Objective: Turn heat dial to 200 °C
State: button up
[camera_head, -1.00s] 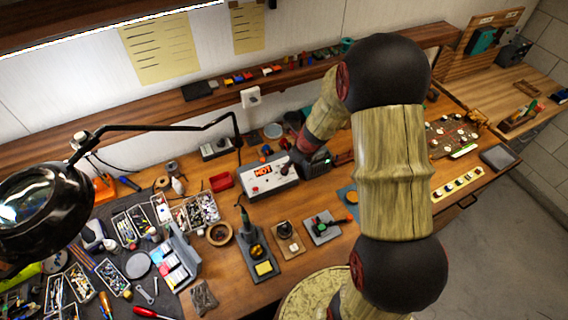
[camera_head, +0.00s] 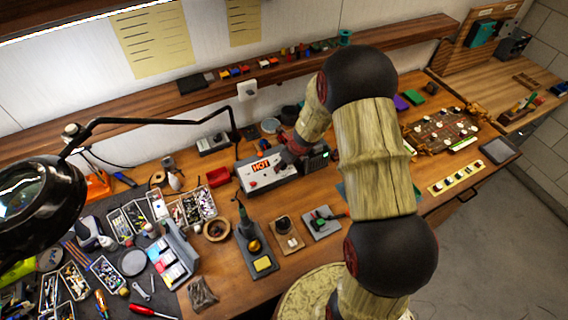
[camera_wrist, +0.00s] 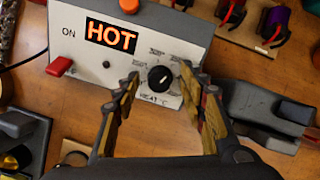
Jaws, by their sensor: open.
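The white heat station (camera_head: 250,179) stands on the workbench with an orange "HOT" display (camera_wrist: 111,37). In the wrist view, its black heat dial (camera_wrist: 160,78) sits on the front panel with "HEAT °C" printed below it. A small white mark shows on the dial; the numbers around it are too small to read. My gripper (camera_wrist: 160,74) is open, with one finger left and one finger right of the dial. I see a gap on both sides and cannot tell the height of the fingertips above the panel. In the head view, my gripper (camera_head: 287,154) covers the panel's right part.
A red switch (camera_wrist: 60,66) marked "ON" is at the panel's left. A soldering iron stand (camera_head: 257,250) and small boards (camera_head: 322,223) lie in front of the station. A lamp (camera_head: 40,200) and parts trays (camera_head: 193,208) are at the left.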

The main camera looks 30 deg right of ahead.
jog(key=shift+c, duration=0.5)
grip_shut()
